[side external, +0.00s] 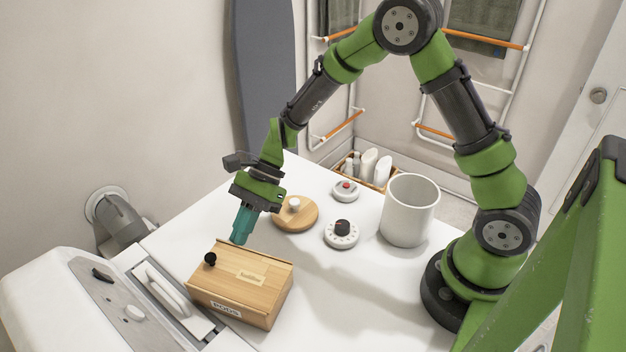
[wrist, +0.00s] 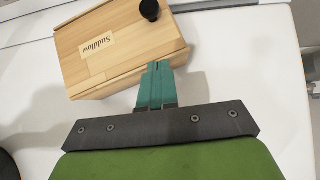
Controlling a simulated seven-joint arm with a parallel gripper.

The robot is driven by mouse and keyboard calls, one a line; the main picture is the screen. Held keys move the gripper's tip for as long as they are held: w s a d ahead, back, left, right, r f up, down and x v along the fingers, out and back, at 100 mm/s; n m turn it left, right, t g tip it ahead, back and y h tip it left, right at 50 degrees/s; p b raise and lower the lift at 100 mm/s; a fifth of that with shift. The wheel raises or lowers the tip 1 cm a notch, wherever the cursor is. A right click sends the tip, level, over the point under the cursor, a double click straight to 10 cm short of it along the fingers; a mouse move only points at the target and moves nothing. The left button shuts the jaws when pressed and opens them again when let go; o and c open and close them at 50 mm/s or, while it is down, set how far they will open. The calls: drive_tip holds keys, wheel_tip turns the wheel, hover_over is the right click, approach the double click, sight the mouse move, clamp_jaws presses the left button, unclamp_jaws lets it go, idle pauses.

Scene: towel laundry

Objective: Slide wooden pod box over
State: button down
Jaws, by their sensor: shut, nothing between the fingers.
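The wooden pod box (side external: 240,284) sits on the white top at the front left. It has a light wood lid with a small label, a black knob (side external: 210,258) and a "PODS" label on its front. My gripper (side external: 239,239) points down just behind the box, its teal fingers together and empty. In the wrist view, the gripper fingertips (wrist: 158,66) are close to the edge of the box (wrist: 115,45). I cannot tell whether they touch it. The knob (wrist: 149,9) shows at the top of that view.
A round wooden lid (side external: 296,214) with a white knob, a white dial with a black knob (side external: 341,234), a small device with a red button (side external: 346,190) and a white canister (side external: 409,210) stand behind and right. A white machine panel (side external: 100,295) lies left. The top right of the box is clear.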

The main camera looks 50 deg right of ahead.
drive_tip(key=v, duration=0.9)
drive_tip(key=shift+d+r, duration=0.2)
drive_tip(key=shift+r, duration=0.15)
drive_tip(key=c, duration=1.8)
unclamp_jaws()
drive_tip(key=shift+w, duration=0.1)
drive_tip(key=shift+c, duration=0.2)
drive_tip(key=shift+o, duration=1.2)
drive_tip(key=shift+a, duration=0.2)
drive_tip(key=o, duration=0.7)
drive_tip(key=s+a+r+n+g, duration=0.1)
drive_tip(key=a+n, duration=0.1)
drive_tip(key=a, duration=0.4)
drive_tip(key=shift+n+h, duration=0.4)
drive_tip(key=s+a+r+n+g+h, duration=0.1)
drive_tip(key=s+a+r+n+h, duration=0.15)
drive_tip(key=a+r+h, duration=0.4)
wheel_tip(320, 180, up, 5)
drive_tip(key=w+a+m+t+h, duration=0.1)
drive_tip(key=w+a+m+t, duration=0.1)
drive_tip(key=shift+w+t+h, duration=0.3)
drive_tip(key=shift+w+h, duration=0.05)
drive_tip(key=shift+w, duration=0.05)
